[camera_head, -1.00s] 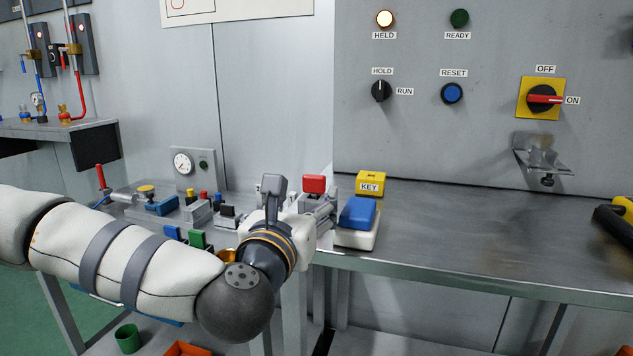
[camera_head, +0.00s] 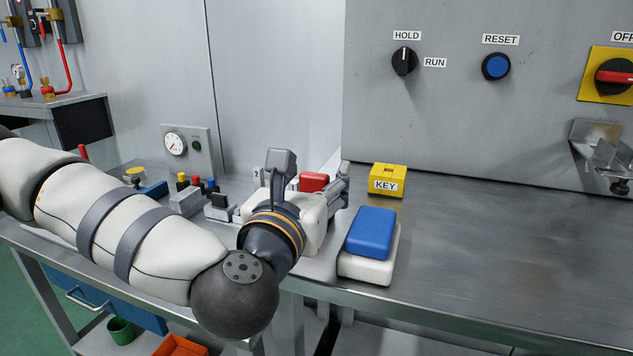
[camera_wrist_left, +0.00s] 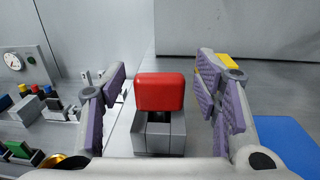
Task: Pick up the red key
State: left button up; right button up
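The red key (camera_wrist_left: 160,92) stands upright in a grey holder (camera_wrist_left: 158,138) in the left wrist view, between the spread fingers. In the head view the red key (camera_head: 313,182) shows just behind my left gripper, its lower part hidden. My left gripper (camera_head: 312,170) is open around the key, with a gap on both sides. Its purple-padded fingers (camera_wrist_left: 165,90) show in the left wrist view. My right gripper is in neither view.
A yellow box marked KEY (camera_head: 387,180) stands on the bench to the right. A blue-topped white block (camera_head: 371,233) lies near the front edge. Small coloured parts and a gauge (camera_head: 175,144) are at left. The bench (camera_head: 500,235) at right is clear.

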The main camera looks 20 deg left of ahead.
pick_arm(q)
jog(key=shift+w+f, duration=0.15)
jog(key=c, duration=0.9)
